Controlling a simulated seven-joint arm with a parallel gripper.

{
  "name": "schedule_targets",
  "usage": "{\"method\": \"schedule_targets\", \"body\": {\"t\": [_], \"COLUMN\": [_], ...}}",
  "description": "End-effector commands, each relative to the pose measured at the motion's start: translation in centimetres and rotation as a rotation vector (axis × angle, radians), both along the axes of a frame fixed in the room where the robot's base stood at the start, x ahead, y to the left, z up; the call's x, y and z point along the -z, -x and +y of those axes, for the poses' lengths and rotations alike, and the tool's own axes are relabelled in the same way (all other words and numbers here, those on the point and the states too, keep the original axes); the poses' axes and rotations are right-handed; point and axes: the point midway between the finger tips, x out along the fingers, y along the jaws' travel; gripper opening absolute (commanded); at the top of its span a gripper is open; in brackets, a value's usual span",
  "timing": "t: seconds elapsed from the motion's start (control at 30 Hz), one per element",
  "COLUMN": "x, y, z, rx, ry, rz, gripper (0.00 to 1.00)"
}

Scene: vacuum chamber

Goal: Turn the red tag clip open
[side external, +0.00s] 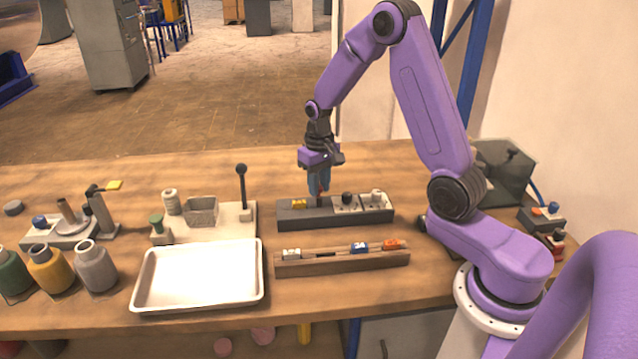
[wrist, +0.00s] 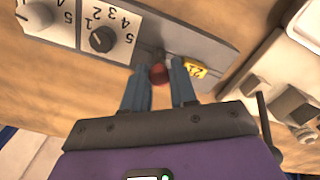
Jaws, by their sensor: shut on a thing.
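The red tag clip shows as a small rounded red piece (wrist: 159,75) on the grey panel bar (wrist: 225,50), between my two blue-grey fingers in the wrist view. My gripper (wrist: 160,68) is shut on it. A yellow tag (wrist: 196,66) with a number lies just right of the fingers on the same bar. In the side view my gripper (side external: 318,194) points down at the bar (side external: 325,218), right of the yellow tag (side external: 299,204). There my fingers hide the red clip. I cannot tell how far the clip is turned.
Two dials (side external: 346,198) (side external: 376,195) sit on the bar's right half. A wooden rack (side external: 330,263) with white, blue and orange tags stands in front. A white tray (side external: 258,284) lies front left. A fixture with an upright black lever (side external: 241,180) stands left of the bar.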

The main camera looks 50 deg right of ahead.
Motion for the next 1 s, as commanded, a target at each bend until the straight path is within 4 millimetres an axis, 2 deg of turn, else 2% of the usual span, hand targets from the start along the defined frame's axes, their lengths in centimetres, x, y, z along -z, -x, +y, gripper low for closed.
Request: {"method": "schedule_targets", "body": {"t": [0.4, 1.0], "x": [-0.06, -0.07], "y": [-0.06, -0.08], "z": [0.01, 0.0], "rx": [0.249, 0.31], "ry": [0.0, 0.0], "rz": [-0.002, -0.003], "gripper": [0.0, 0.0]}}
